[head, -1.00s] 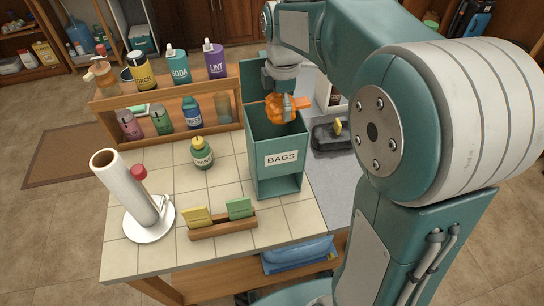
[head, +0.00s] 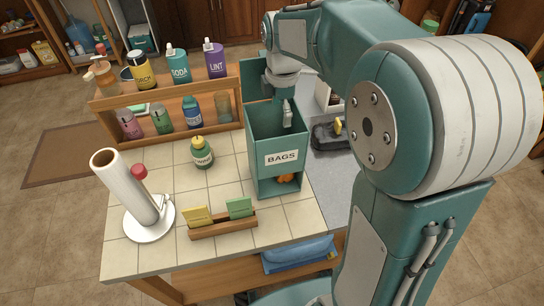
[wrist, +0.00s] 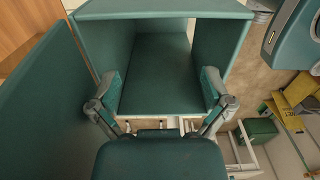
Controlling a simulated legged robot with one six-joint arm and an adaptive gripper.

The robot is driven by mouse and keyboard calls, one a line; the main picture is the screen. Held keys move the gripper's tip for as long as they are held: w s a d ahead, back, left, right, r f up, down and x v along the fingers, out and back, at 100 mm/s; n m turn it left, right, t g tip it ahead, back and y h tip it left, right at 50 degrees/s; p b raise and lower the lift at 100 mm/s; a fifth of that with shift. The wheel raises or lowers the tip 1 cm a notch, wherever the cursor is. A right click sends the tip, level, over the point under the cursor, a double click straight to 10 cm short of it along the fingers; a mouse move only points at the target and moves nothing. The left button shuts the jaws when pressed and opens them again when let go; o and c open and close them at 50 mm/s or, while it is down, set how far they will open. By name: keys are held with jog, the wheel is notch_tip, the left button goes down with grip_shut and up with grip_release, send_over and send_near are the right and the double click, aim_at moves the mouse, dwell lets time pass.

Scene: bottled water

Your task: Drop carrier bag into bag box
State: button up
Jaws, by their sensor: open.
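The bag box (head: 262,135) is a tall teal bin labelled BAGS, with an open top, a raised lid at the back and an opening low in its front. The orange carrier bag (head: 286,178) shows partly through that low opening, at the bottom of the box; the rest is hidden by the box. My gripper (head: 287,118) is at the box's open top, empty. In the wrist view, its two fingers (wrist: 163,102) are spread wide, with the teal box (wrist: 160,10) beyond them. The bag is not visible in the wrist view.
A wooden shelf (head: 165,97) with several bottles stands behind left. A green bottle (head: 202,155), a paper towel roll (head: 130,187) and a wooden sponge holder (head: 222,226) stand on the tiled counter (head: 165,254). A dark tray (head: 326,138) lies right of the box.

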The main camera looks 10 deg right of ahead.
notch_tip(320, 180, up, 8)
dwell(0.5)
jog(key=s+f+m+t, duration=0.2)
jog(key=s+m, duration=0.7)
jog(key=s, duration=0.1)
jog(key=s+f+m+t, duration=0.2)
jog(key=s+m+t, duration=0.1)
jog(key=s+m, duration=0.6)
jog(key=shift+s+t, duration=0.3)
jog(key=shift+s, duration=0.7)
jog(key=shift+d, duration=0.1)
